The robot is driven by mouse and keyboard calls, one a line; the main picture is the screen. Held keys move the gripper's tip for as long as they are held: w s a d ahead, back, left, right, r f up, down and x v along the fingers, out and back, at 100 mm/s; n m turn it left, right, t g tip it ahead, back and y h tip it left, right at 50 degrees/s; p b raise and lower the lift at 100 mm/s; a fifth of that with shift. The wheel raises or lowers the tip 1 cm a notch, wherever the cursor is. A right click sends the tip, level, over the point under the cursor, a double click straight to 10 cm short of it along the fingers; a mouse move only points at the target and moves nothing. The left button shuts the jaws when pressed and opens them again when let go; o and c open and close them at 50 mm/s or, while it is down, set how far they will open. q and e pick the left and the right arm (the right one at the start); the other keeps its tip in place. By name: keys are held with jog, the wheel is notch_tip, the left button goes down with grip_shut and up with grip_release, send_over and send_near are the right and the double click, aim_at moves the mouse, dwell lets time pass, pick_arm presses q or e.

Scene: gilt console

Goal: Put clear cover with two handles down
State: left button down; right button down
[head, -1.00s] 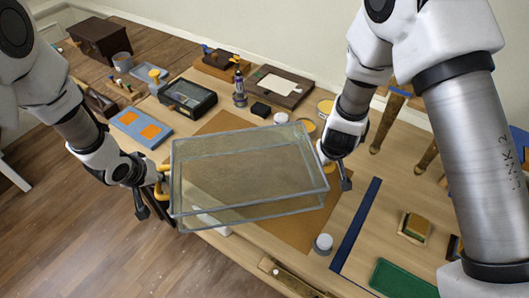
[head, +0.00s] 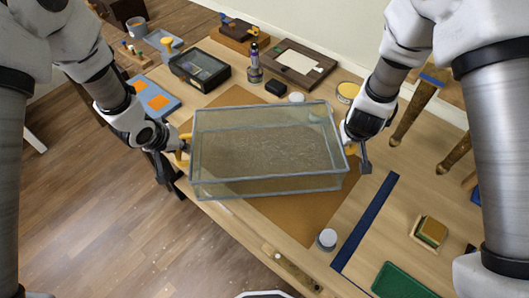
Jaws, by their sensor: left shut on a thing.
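The clear cover (head: 268,186) is a box of transparent panes with grey edges, in the middle of the head view. It is roughly level over the brown mat (head: 290,222); I cannot tell whether it touches the mat. My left gripper (head: 182,152) is shut on the yellow handle (head: 184,141) at the cover's left end. My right gripper (head: 356,152) is at the cover's right end, where the other handle is mostly hidden. Its fingers do not show clearly enough to tell whether they are shut.
A white-lidded jar (head: 327,239) stands near the mat's front right corner. A dark blue strip (head: 366,222) lies to the right, by a green tray (head: 398,281). Behind the cover are a black case (head: 200,70), a purple-topped bottle (head: 254,65) and a small black block (head: 275,88).

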pick_arm(q)
jog(key=shift+f+b, duration=0.35)
jog(key=shift+f, duration=0.35)
pick_arm(e)
jog(key=shift+a+f, duration=0.1)
jog(key=shift+f, duration=0.55)
pick_arm(q)
jog(key=shift+f+b, duration=0.4)
pick_arm(e)
jog(key=shift+f, duration=0.45)
pick_arm(q)
jog(key=c, duration=1.1)
grip_release()
jog(key=shift+w+d, duration=0.1)
jog(key=shift+w, duration=0.05)
pick_arm(e)
jog(key=c, duration=1.1)
grip_release()
jog(key=shift+w, duration=0.1)
pick_arm(q)
jog(key=shift+r, duration=0.1)
pick_arm(e)
jog(key=shift+r, duration=0.1)
pick_arm(q)
jog(key=shift+r, duration=0.1)
